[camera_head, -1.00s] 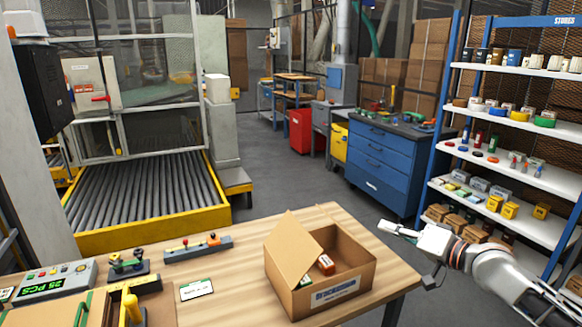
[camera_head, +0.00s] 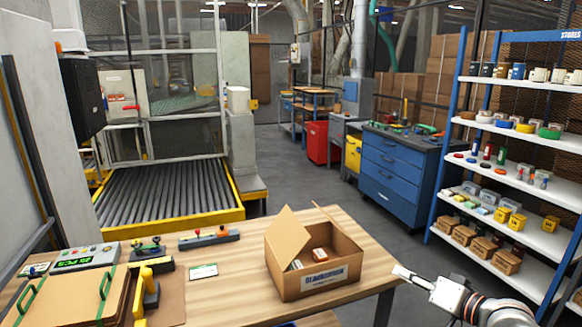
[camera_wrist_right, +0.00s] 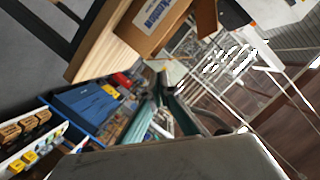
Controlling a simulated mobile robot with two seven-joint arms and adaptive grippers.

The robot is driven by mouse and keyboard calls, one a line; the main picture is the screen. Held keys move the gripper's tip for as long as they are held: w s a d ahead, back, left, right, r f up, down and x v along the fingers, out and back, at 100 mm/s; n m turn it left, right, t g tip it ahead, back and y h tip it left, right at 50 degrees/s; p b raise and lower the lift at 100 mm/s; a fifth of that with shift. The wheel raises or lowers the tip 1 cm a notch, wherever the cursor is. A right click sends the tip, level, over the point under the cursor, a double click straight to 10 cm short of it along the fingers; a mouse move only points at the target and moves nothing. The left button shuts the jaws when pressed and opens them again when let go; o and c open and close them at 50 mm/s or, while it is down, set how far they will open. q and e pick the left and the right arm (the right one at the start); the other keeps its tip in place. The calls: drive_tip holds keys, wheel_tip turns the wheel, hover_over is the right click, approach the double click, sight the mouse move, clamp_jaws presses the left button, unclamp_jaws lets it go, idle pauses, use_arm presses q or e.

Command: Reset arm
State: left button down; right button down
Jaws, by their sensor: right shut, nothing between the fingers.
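My right gripper (camera_head: 412,278) is at the lower right in the head view, beyond the right edge of the wooden table (camera_head: 222,293). It points left toward the table, apart from it and from the open cardboard box (camera_head: 318,281). In the right wrist view its fingers (camera_wrist_right: 163,82) are together, with nothing seen between them. The box stands on the table with its flaps up and a few small items inside. It also shows tilted at the top of the right wrist view (camera_wrist_right: 158,22). My left arm and gripper are not in view.
A shelf rack (camera_head: 505,153) with stocked shelves stands at the right, close behind my right arm. A blue drawer cabinet (camera_head: 390,181) is behind the table. A control box (camera_head: 86,257), a stack of flat cardboard (camera_head: 75,304) and a small white card (camera_head: 203,271) lie at the table's left.

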drive_tip(key=s+a+f+n+g+h, duration=0.1)
drive_tip(key=s+a+f+n, duration=0.15)
drive_tip(key=s+f, duration=0.55)
drive_tip(key=s+a+f+n+h, duration=0.1)
drive_tip(key=s+a+f, duration=0.3)
drive_tip(key=f, duration=0.7)
drive_tip(key=s+f+n+g+h, duration=0.1)
drive_tip(key=s+f, duration=0.4)
drive_tip(key=s, duration=0.4)
drive_tip(key=s+f+n+g+h, duration=0.1)
drive_tip(key=s+f+h, duration=0.1)
drive_tip(key=s+f, duration=0.4)
drive_tip(key=s, duration=0.4)
drive_tip(key=shift+s+a+f+n+h, duration=0.15)
drive_tip(key=shift+a+f+n+h, duration=0.05)
drive_tip(key=shift+n+h, duration=0.15)
